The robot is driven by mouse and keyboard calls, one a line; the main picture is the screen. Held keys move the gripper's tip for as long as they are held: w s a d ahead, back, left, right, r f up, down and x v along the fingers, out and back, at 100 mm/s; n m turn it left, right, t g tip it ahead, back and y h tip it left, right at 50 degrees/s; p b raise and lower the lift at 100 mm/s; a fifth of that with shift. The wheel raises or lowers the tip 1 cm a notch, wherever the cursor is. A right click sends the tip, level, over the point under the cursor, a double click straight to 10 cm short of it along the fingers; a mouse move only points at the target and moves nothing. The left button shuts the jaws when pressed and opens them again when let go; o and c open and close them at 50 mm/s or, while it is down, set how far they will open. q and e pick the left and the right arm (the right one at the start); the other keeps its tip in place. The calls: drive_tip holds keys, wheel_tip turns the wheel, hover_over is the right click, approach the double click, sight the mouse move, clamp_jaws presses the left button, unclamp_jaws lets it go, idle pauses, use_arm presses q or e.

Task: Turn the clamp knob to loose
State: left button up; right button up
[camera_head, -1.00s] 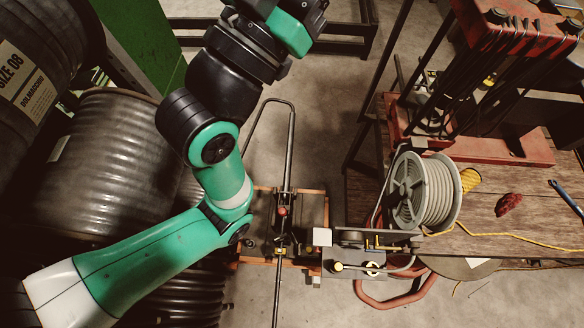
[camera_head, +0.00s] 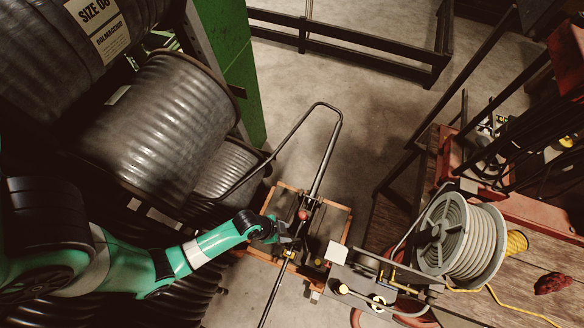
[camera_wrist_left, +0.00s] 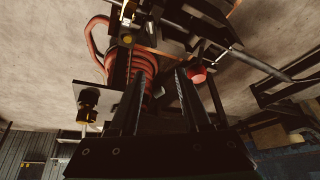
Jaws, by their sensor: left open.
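A red round knob (camera_head: 304,215) sits on the dark metal mechanism at the middle of the orange-framed stand (camera_head: 343,222). It also shows in the left wrist view (camera_wrist_left: 198,75), just right of the fingertips. I cannot tell for sure whether it is the clamp knob. My left gripper (camera_head: 292,239) is open and empty, at the mechanism just below and left of the red knob in the head view. In the left wrist view its two dark fingers (camera_wrist_left: 160,78) stand apart with a gap between them. My right gripper is not in view.
A long bent metal bar (camera_head: 325,160) rises behind the mechanism. A small bench unit with brass fittings (camera_head: 378,299) stands close on the right, beside a grey hose reel (camera_head: 480,244). Large hose spools (camera_head: 165,125) crowd the left. An orange coiled hose (camera_wrist_left: 143,68) hangs near the fingers.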

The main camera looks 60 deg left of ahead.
use_arm(q)
drive_tip(key=s+f, duration=0.2)
drive_tip(key=s, duration=0.1)
drive_tip(key=b, duration=0.6)
approach(294, 240)
drive_tip(key=f, duration=0.1)
drive_tip(key=w+f, duration=0.1)
drive_tip(key=f, duration=0.1)
drive_tip(key=shift+d+g, duration=0.1)
drive_tip(key=shift+g, duration=0.2)
drive_tip(key=b+x, duration=0.1)
drive_tip(key=x, duration=0.3)
drive_tip(key=shift+w+d, duration=0.1)
drive_tip(key=shift+w, duration=0.05)
drive_tip(key=shift+w+f+b, duration=0.25)
drive_tip(key=shift+f+b, duration=0.15)
drive_tip(key=shift+f, duration=0.15)
clamp_jaws()
